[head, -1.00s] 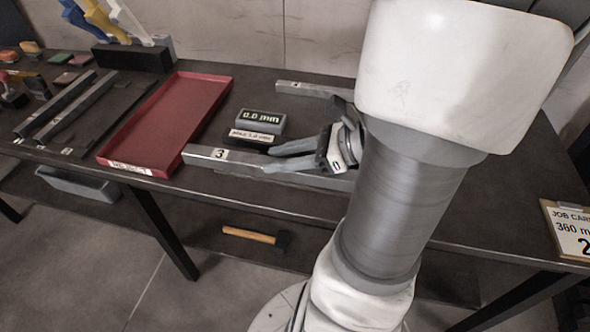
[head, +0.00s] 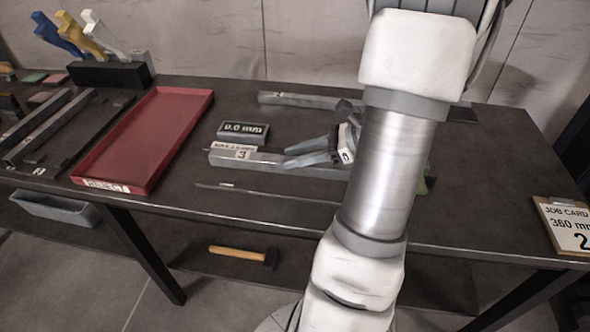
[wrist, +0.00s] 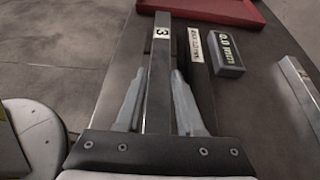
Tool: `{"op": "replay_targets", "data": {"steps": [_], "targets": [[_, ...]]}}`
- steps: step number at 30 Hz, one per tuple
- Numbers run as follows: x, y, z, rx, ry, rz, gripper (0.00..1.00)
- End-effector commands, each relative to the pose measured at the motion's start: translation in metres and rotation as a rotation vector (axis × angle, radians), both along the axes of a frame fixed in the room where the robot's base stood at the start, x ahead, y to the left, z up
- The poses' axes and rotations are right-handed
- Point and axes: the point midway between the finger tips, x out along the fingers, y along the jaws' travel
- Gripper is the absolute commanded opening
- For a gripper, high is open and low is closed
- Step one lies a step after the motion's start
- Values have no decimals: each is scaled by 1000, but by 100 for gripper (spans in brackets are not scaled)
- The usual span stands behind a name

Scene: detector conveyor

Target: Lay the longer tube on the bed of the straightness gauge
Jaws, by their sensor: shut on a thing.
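A long grey square tube marked 3 (head: 226,158) lies crosswise in my gripper (head: 290,156), in front of the small display reading 0.0 mm (head: 243,132). The wrist view shows the tube (wrist: 158,60) running between both fingers (wrist: 158,75); its far end points towards the red tray. The straightness gauge shows there as a dark bar with a limit label (wrist: 195,45), beside the tube. In the head view the tube partly covers that label; I cannot tell whether it touches the bed. Another grey bar (head: 300,98) lies behind. My arm hides the right part of tube 3.
A red REJECT tray (head: 150,130) stands left of the gauge. Grey bars (head: 45,125) lie farther left, near a dark holder with coloured handles (head: 110,73). A thin strip (head: 270,191) lies in front. A job card (head: 565,225) is at the right edge.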

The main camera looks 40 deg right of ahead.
Motion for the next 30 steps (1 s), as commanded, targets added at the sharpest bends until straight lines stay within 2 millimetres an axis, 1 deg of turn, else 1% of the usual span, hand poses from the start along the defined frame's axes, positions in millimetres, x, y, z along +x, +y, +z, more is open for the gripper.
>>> {"op": "replay_targets", "data": {"steps": [2,9,11,18,22,23,27,30], "targets": [[1,0,-4,2,-2,0,0],[0,0,-37,4,-1,0,0],[0,0,-40,2,-2,1,0],[1,0,-39,0,-3,1,0],[1,0,-43,0,-3,1,0],[0,0,-43,0,0,1,41],[0,0,-43,-1,-1,0,66],[0,0,-43,-1,-1,0,67]]}}
